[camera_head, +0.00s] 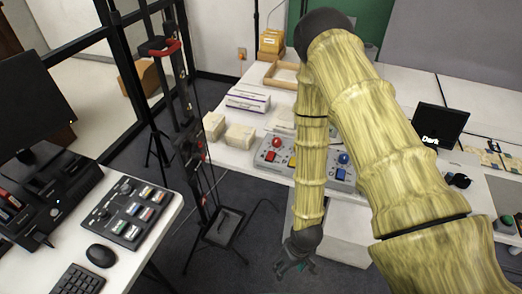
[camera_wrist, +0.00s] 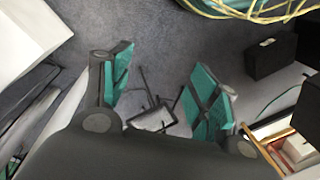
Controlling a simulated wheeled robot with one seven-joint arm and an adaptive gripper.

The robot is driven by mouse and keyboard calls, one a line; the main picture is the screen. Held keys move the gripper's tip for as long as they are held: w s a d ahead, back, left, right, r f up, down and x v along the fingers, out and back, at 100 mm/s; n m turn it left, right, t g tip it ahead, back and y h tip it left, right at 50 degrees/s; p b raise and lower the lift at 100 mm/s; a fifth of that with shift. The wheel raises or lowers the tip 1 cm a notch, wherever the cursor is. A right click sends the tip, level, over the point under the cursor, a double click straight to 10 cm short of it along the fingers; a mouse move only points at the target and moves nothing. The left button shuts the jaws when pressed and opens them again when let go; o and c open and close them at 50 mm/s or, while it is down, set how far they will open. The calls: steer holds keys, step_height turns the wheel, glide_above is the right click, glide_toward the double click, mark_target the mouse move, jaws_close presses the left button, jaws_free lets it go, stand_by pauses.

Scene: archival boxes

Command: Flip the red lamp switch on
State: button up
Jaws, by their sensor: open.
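A grey control panel (camera_head: 262,162) lies on the white table, partly hidden behind my arm. At its left is a red lamp dome (camera_head: 277,142) with a red switch (camera_head: 270,156) just in front of it. A blue dome (camera_head: 343,158) and blue switch (camera_head: 341,174) are at its right; a yellow part shows beside my arm. My gripper (camera_head: 293,264) hangs low in front of the table, below and apart from the panel. The red switch is not seen in the wrist view.
A black stand (camera_head: 222,228) stands on the floor left of my gripper. White boxes (camera_head: 240,136) sit left of the panel. The left desk holds another panel (camera_head: 130,212) with several coloured switches, a mouse (camera_head: 101,255) and a keyboard (camera_head: 78,281). A dark screen (camera_head: 440,122) stands at right.

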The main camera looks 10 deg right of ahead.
steer(key=w+a+r+n+p, duration=0.1)
steer(key=w+r+n, duration=0.1)
steer(key=w+r, duration=0.5)
steer(key=w+a+r+n+p, duration=0.1)
steer(key=w+r+n, duration=0.15)
steer(key=w, duration=0.85)
steer(key=n+t+h+p, duration=0.1)
steer(key=n+h+p, duration=0.15)
steer(key=n, duration=0.25)
glide_toward(271, 155)
steer(key=shift+w+d+f+p, duration=0.15)
steer(key=shift+f+p, duration=0.5)
steer(key=shift+f, duration=1.35)
steer(key=shift+w+d+f+p, duration=0.2)
steer(key=shift+f+p, duration=0.45)
steer(key=shift+f, duration=1.3)
steer(key=shift+a, duration=0.15)
steer(key=shift+c, duration=0.4)
